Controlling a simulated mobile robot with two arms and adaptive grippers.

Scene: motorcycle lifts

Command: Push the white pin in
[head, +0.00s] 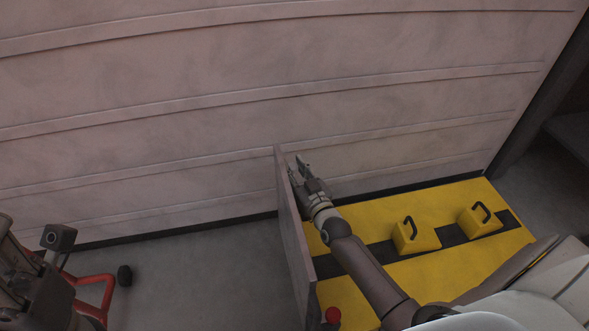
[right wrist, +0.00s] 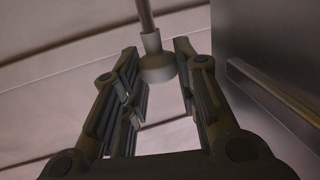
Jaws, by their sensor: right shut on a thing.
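The white pin (right wrist: 157,66) shows in the right wrist view as a pale rounded knob with a narrower collar, on a thin metal rod running up out of the picture. My right gripper (right wrist: 160,74) has one finger on each side of the knob and is shut on it. In the head view my right gripper (head: 301,167) is by the far end of an upright panel, in front of the wall. The pin cannot be made out in the head view.
The upright panel (head: 293,230) stands close along my right arm. A large pale ribbed wall (head: 200,90) fills the background. A yellow platform (head: 375,210) holds two yellow blocks (head: 414,238) with black handles. A red wheeled frame (head: 105,290) stands at lower left. Grey floor between is clear.

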